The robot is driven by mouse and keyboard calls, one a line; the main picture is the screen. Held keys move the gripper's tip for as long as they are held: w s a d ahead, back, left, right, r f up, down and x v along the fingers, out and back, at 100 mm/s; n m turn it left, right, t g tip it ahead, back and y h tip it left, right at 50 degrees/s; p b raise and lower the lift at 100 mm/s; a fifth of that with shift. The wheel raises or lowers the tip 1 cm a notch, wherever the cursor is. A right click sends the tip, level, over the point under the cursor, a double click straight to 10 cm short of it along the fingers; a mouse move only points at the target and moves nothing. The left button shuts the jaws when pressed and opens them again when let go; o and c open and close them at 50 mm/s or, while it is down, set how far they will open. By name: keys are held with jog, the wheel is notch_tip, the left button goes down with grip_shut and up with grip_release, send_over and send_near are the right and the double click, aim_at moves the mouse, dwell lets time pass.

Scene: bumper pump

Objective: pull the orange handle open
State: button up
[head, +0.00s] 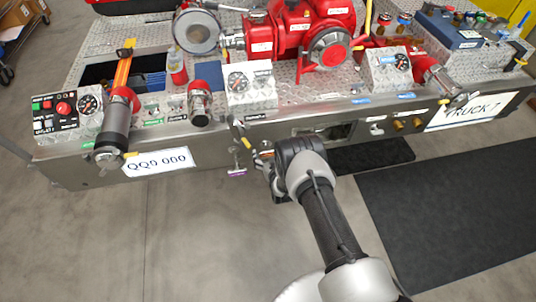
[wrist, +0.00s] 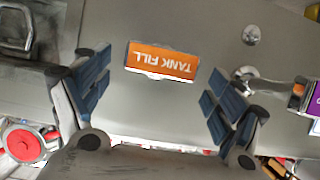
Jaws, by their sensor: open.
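The orange handle (wrist: 162,60) is a small flat plate marked TANK FILL, upside down in the wrist view, on the grey bumper face. My gripper (wrist: 160,98) is open, with one blue-padded finger on each side of the handle's lower part of the picture. The handle shows between and just beyond the fingertips, and I see no finger touching it. In the head view my gripper (head: 265,165) is at the bumper's front face, and my wrist hides most of this area. Only a small orange bit shows there by the fingers.
A purple-tagged handle (wrist: 312,100) sits close to the right finger; it also shows in the head view (head: 237,172). A round metal knob (wrist: 251,33) is at upper right. A recessed opening (head: 327,133) lies right of my wrist.

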jog(key=shift+b+x, duration=0.3)
jog(key=shift+x, duration=0.9)
jog(key=shift+c, duration=0.4)
jog(key=c, duration=1.4)
jog(key=s, duration=0.2)
jog(key=s+d+p, duration=0.1)
jog(key=s, duration=0.2)
jog(key=s+d+p, duration=0.1)
jog(key=s, duration=0.1)
jog(key=shift+s+f, duration=0.15)
jog(key=shift+c, duration=0.2)
jog(key=o, duration=1.5)
